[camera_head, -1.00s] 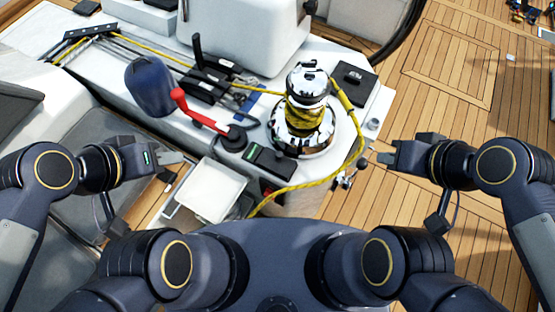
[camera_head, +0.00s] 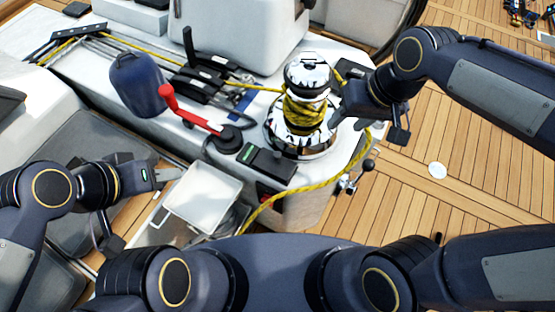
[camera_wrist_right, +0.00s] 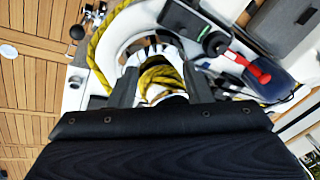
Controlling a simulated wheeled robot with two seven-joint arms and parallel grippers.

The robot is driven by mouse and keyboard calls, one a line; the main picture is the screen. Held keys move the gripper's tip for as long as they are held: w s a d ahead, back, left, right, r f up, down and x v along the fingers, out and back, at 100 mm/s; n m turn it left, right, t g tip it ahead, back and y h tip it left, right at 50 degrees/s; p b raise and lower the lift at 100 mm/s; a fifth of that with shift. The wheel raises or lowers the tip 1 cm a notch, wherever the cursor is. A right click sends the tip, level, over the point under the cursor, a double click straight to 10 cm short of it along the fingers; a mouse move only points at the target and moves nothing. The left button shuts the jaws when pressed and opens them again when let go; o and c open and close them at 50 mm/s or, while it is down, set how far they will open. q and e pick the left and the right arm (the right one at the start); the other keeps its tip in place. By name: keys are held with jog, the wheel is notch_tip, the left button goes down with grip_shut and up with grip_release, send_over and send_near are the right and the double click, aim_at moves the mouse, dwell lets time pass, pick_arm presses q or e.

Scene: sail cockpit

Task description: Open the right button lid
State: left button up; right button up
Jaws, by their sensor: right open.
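The right button lid, a flat black cover right of the chrome winch, shows only as a dark edge (camera_head: 354,73) in the head view. My right arm hides most of it. My right gripper (camera_head: 338,112) is open beside the winch's right side, in front of that lid. In the right wrist view its two fingers (camera_wrist_right: 160,90) are apart, with the winch top seen between them. A second black button lid (camera_head: 268,162) sits left of the winch and looks closed; it also shows in the right wrist view (camera_wrist_right: 190,18). My left gripper (camera_head: 170,176) hangs over the seat side, its opening unclear.
The chrome winch (camera_head: 306,72), wrapped in yellow rope, stands close to my right gripper. A red-handled lever (camera_head: 188,112) and a blue bag (camera_head: 137,82) are further left. A white bin (camera_head: 203,193) is near my left gripper.

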jog(key=w+a+f+n+g+h+b, duration=0.1)
jog(key=w+a+f+b, duration=0.3)
jog(key=a+f, duration=0.35)
jog(key=n+h+b, duration=0.1)
jog(key=h+b, duration=0.1)
jog(key=b, duration=0.1)
send_over(277, 154)
jog(key=shift+g, duration=0.4)
notch_tip(277, 154, down, 8)
jog(key=shift+d, duration=0.1)
jog(key=shift+f, duration=0.3)
notch_tip(277, 154, down, 7)
jog(key=shift+f, duration=0.1)
pick_arm(q)
notch_tip(277, 154, down, 9)
pick_arm(e)
grip_shut()
